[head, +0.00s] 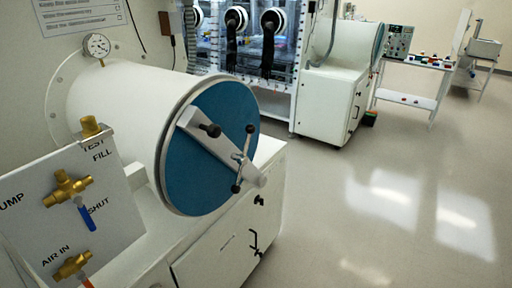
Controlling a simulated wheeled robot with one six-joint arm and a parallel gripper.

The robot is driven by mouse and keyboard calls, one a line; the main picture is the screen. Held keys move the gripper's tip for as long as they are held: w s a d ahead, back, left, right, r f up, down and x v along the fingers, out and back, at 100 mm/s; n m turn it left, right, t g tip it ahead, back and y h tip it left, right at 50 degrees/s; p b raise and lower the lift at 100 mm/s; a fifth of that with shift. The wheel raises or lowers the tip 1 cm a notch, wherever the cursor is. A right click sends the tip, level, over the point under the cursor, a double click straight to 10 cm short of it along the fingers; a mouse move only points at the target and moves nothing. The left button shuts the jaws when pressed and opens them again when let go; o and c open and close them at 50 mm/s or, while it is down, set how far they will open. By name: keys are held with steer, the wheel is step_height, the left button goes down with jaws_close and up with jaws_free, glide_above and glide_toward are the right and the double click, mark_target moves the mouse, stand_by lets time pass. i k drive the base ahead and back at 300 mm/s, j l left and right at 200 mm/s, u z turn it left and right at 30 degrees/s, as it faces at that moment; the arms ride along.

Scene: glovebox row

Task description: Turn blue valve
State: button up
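The blue valve has a brass body (68,187) with a blue lever handle (85,215). It is mounted on a light panel (120,235) at the lower left of the head view. Its lever points down and slightly right, beside the word SHUT. The word FILL stands above right and PUMP to the left. A second brass valve (72,265) with an orange handle (87,283) sits below it by the words AIR IN, partly cut off by the frame. My gripper is not in view.
A large white cylinder chamber (120,100) with a blue door (222,150) and a clamp bar with black knobs (218,148) stands behind the panel. A gauge (97,45) is on top. Gloveboxes (255,40) stand behind. The floor (370,210) at right is clear.

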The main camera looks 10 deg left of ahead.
mark_target(77, 198)
steer(key=u, duration=2.1)
